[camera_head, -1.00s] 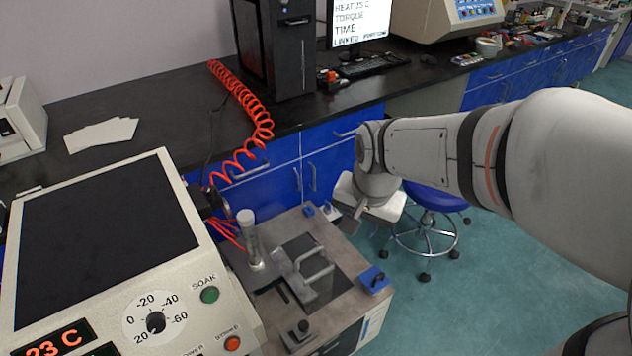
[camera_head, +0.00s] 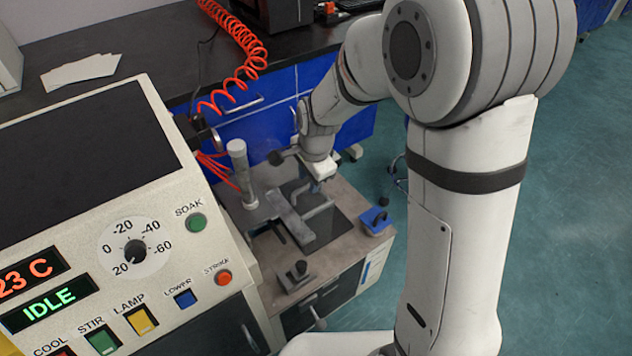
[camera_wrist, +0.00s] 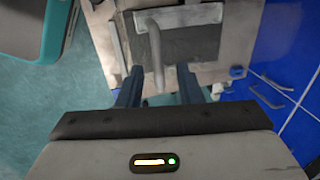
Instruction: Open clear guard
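The guard is hard to make out. A flat dark panel (camera_head: 327,232) with a grey bar and a U-shaped grey handle (camera_head: 318,207) lies on the small bench beside the tester; I take it for the guard. My gripper (camera_head: 322,168) hangs above the bench, near the handle's far end. In the wrist view my gripper (camera_wrist: 158,76) has its two blue fingers apart. One leg of the grey handle (camera_wrist: 157,50) shows between them in the picture, touching neither finger visibly. I cannot tell the height left between fingertips and handle.
The tester's control panel (camera_head: 120,245) reads 23 C and IDLE and stands left of the bench. A red coiled hose (camera_head: 245,45) hangs behind. A blue block (camera_head: 375,220) sits at the bench's right edge.

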